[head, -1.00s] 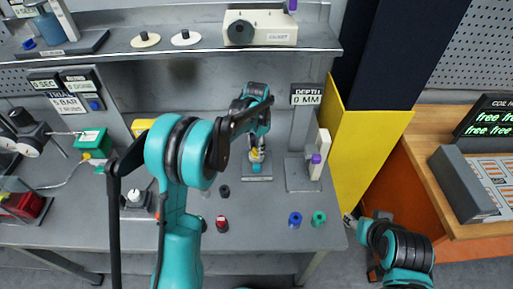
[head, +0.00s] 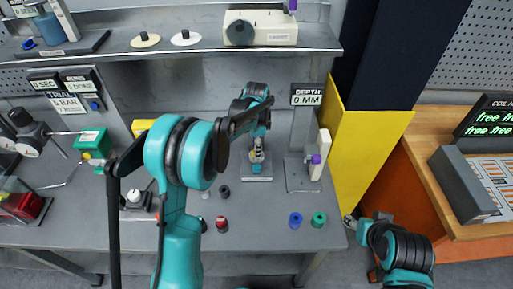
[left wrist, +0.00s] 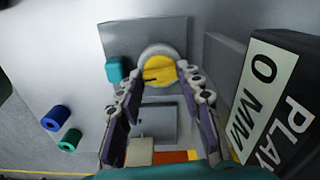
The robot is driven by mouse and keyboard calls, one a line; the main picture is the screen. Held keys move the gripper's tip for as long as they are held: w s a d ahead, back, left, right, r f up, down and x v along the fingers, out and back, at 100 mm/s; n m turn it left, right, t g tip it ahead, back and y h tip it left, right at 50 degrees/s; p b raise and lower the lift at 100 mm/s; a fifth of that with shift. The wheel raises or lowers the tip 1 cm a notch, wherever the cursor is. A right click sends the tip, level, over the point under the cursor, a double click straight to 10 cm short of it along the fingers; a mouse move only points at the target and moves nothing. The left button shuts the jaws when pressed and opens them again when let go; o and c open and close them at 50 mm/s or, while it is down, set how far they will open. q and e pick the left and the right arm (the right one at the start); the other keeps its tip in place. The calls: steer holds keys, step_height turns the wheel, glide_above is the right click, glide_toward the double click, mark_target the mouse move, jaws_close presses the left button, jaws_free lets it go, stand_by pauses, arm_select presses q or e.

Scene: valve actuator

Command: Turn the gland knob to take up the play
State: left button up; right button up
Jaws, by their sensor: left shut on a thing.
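The yellow gland knob (left wrist: 159,69), with a dark line across its face, sits on a pale round body on a grey plate. In the left wrist view the fingers of my left gripper (left wrist: 162,80) lie on both sides of it and are shut on it. In the head view my left gripper (head: 257,150) points down at the small fixture, and the forearm and gripper hide part of it. A teal block (left wrist: 113,69) stands beside the knob. My right gripper (head: 349,220) is low at the bench's right edge, away from the fixture; its fingers are too small to read.
The depth sign (head: 307,95) reads 0 MM. A post with a purple knob (head: 315,159) stands right of the fixture. Blue (head: 295,220) and green (head: 319,219) cylinders stand near the front edge. A yellow panel (head: 365,145) bounds the bench's right side.

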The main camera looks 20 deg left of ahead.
arm_select(q)
steer(key=o, duration=1.2)
steer(key=shift+c, duration=0.2)
steer(key=shift+r, duration=0.1)
step_height(320, 180, up, 12)
steer(key=s+n+t+b, duration=0.4)
steer(key=s+n, duration=0.3)
steer(key=s, duration=0.8)
steer(key=s+f+n+t+b, duration=0.2)
steer(key=s+f+n, duration=0.4)
steer(key=s, duration=0.5)
steer(key=shift+s+a+f+t, duration=0.15)
steer(key=shift+a+f+t, duration=0.2)
steer(key=shift+f+t, duration=0.25)
